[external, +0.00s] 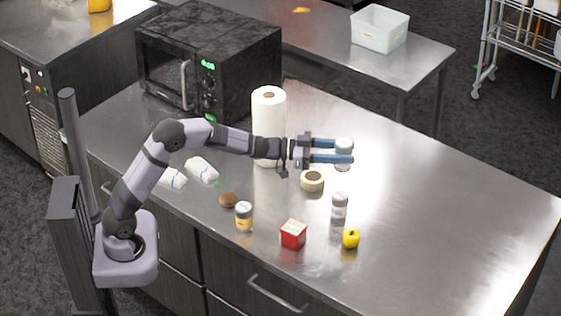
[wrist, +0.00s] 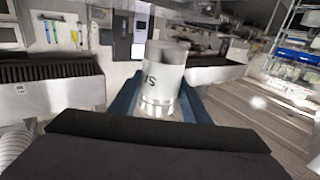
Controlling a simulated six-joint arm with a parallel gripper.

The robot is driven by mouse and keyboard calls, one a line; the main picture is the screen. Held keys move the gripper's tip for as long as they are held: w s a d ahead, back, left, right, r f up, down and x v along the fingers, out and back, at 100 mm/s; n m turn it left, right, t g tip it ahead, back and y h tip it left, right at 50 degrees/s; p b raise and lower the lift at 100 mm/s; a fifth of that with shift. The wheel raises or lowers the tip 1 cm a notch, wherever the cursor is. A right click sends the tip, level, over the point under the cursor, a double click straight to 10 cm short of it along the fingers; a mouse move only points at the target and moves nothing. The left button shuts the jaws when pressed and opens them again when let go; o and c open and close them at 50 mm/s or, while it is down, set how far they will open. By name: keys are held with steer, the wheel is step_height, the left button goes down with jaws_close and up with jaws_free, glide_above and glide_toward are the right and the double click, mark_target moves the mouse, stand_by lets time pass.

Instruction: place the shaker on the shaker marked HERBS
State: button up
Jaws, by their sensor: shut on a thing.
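A second shaker (external: 340,206), pale with a grey label area, stands upright on the counter below and in front of the gripper. A third shaker (external: 244,217), with a yellowish body and pale cap, stands to the left. I cannot read which standing shaker is marked HERBS.
A tape roll (external: 312,181) lies just below my gripper. A red box (external: 293,234), a yellow item (external: 351,239) and a brown item (external: 228,200) are near the front edge. A paper towel roll (external: 268,110) stands behind my arm. The counter's right side is clear.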

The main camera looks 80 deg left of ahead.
steer(key=shift+f+p, duration=0.7)
steer(key=shift+f, duration=4.25)
steer(key=shift+f, duration=0.2)
steer(key=o, duration=1.2)
